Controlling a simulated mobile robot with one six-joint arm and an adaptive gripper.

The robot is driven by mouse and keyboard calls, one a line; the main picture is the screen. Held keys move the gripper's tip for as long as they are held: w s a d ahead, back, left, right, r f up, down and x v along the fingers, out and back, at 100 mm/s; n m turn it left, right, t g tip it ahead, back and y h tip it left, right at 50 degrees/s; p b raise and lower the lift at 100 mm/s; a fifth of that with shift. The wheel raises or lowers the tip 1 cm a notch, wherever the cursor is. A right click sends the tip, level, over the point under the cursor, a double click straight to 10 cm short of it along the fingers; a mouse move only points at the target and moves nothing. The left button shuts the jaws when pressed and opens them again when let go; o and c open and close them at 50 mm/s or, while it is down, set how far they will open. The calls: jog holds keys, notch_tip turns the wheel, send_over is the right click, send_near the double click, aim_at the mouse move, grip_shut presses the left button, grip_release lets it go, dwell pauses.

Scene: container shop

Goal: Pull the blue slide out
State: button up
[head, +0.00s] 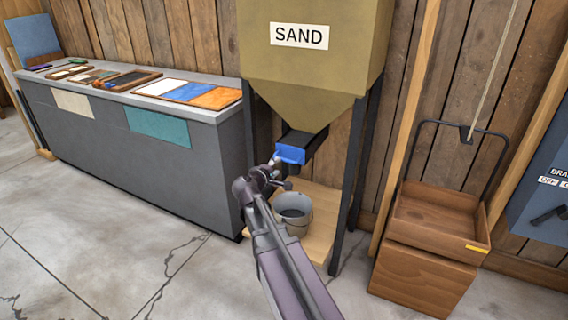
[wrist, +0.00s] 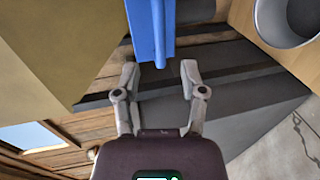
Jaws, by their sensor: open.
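The blue slide (head: 290,154) sits under the hopper of the olive bin marked SAND (head: 312,85), at the mouth of its dark chute. My gripper (head: 278,171) is at the slide's near left side in the head view. In the wrist view the blue slide (wrist: 147,28) comes down from the top edge, and its near end reaches the gap between the fingertips. My gripper (wrist: 160,70) is open there, one finger to each side of that end. I cannot tell if either finger touches it.
A metal bucket (head: 293,211) stands on a wooden base below the chute; it shows at the top right of the wrist view (wrist: 272,22). Dark posts (head: 353,165) carry the hopper. A grey counter (head: 150,135) is at left, a wooden box cart (head: 425,270) at right.

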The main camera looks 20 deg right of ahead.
aim_at(285, 160)
jog(key=b+x, duration=0.1)
jog(key=x, duration=0.6)
jog(key=shift+w+d, duration=0.2)
jog(key=shift+d, duration=0.05)
grip_shut()
